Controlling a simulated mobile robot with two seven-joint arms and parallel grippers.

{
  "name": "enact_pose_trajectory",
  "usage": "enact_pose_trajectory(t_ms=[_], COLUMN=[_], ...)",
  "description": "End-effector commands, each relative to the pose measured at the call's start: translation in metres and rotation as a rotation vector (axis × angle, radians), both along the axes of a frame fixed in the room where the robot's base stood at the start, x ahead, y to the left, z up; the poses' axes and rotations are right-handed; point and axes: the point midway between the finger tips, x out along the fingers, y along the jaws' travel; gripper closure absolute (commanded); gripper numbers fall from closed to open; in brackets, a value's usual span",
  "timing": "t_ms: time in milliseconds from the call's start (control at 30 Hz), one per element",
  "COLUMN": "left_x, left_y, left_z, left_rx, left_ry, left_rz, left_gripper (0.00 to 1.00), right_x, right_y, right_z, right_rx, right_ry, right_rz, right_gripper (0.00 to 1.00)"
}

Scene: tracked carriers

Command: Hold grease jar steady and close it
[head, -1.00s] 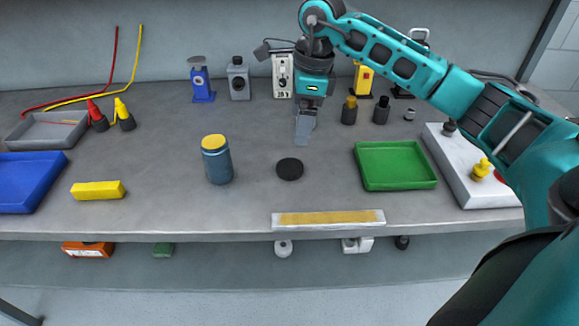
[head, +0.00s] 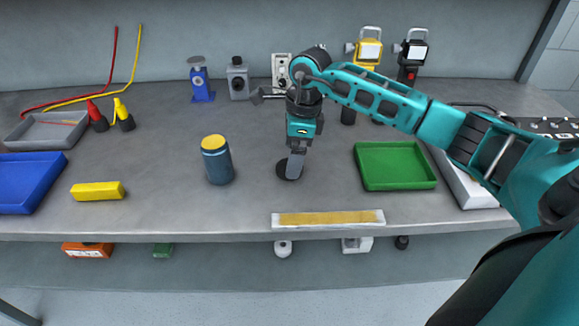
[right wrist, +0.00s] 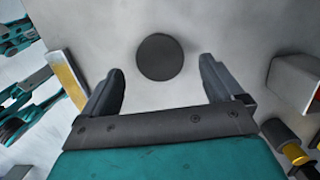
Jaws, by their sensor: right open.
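The grease jar (head: 217,164) is a blue-grey cylinder with yellow grease (head: 213,142) showing at its open top. It stands upright left of the bench's middle. A round dark lid (head: 282,170) lies flat on the bench to its right, and it also shows in the right wrist view (right wrist: 160,57). My right gripper (head: 294,168) points down over the lid and partly hides it in the head view. In the right wrist view the gripper's fingers (right wrist: 158,88) are apart and empty, with the lid beyond their tips. My left gripper is in neither view.
A green tray (head: 396,184) lies to the right and a blue tray (head: 30,185) at the far left. A yellow block (head: 97,191) lies left of the jar. A white-edged yellow strip (head: 328,219) lies at the front edge. The bench around the jar is clear.

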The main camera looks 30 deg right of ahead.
Motion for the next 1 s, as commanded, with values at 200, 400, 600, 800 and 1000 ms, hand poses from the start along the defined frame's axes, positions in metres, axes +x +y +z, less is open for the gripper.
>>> enact_pose_trajectory(t_ms=[200, 400, 600, 800, 1000], left_x=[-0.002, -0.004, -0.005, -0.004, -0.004], left_y=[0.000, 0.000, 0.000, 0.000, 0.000], left_z=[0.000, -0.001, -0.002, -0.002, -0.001], left_rx=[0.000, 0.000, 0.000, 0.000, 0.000], left_ry=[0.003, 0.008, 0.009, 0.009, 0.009], left_rz=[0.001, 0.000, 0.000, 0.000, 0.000], left_gripper=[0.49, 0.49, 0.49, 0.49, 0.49], right_x=[0.002, 0.002, 0.002, 0.002, 0.002], right_y=[0.004, 0.003, 0.003, 0.003, 0.003], right_z=[-0.027, -0.027, -0.027, -0.027, -0.027], right_rx=[0.001, -0.001, 0.000, 0.000, 0.000], right_ry=[0.002, 0.001, 0.000, 0.000, 0.000], right_rz=[-0.001, 0.000, 0.000, -0.001, -0.001], right_gripper=[0.06, 0.06, 0.15, 0.34, 0.53])
